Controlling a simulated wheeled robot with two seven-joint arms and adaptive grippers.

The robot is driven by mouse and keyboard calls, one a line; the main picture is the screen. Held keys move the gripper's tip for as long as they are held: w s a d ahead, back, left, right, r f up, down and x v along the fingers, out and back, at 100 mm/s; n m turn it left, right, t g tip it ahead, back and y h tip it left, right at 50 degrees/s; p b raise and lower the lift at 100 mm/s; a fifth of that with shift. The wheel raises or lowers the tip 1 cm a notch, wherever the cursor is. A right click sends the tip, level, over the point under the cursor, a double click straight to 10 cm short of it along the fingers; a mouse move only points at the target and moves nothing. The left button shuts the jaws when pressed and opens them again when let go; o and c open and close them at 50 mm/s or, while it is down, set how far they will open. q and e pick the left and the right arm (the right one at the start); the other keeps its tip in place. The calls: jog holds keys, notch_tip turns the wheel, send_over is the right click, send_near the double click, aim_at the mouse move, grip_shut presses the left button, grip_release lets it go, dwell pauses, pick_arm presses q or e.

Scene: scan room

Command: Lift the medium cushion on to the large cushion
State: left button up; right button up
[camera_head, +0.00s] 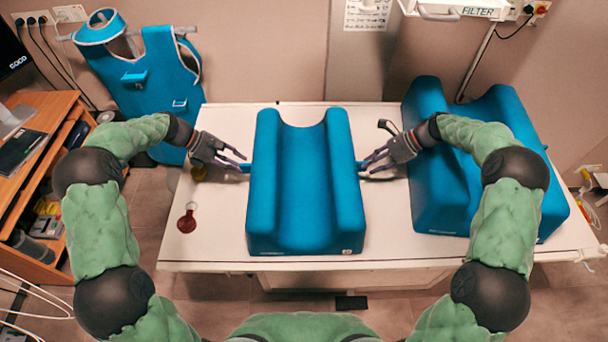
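The medium cushion (305,190), blue with a trough along its top, lies on the white table in the middle. Small blue tabs stick out from its left and right sides. The larger blue cushion (442,190), also with a trough, stands on the table to the right, partly hidden behind my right arm. My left gripper (241,162) is at the medium cushion's left tab with its fingers spread. My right gripper (365,166) is at the right tab, its fingers spread around it. Whether any finger touches a tab is unclear.
The white table (215,250) has free room left of the medium cushion and only a narrow gap between the cushions. A dark red round tag (187,221) lies at the left. A wooden desk (62,105) stands far left; a blue apron (150,80) hangs behind.

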pick_arm(q)
jog(key=shift+d+f, duration=0.45)
pick_arm(e)
jog(key=shift+a+f, duration=0.45)
pick_arm(q)
jog(key=shift+c, duration=0.3)
pick_arm(e)
jog(key=shift+c, duration=0.3)
pick_arm(q)
grip_shut()
pick_arm(e)
grip_shut()
pick_arm(q)
jog(key=shift+r, duration=0.25)
pick_arm(e)
jog(key=shift+r, duration=0.25)
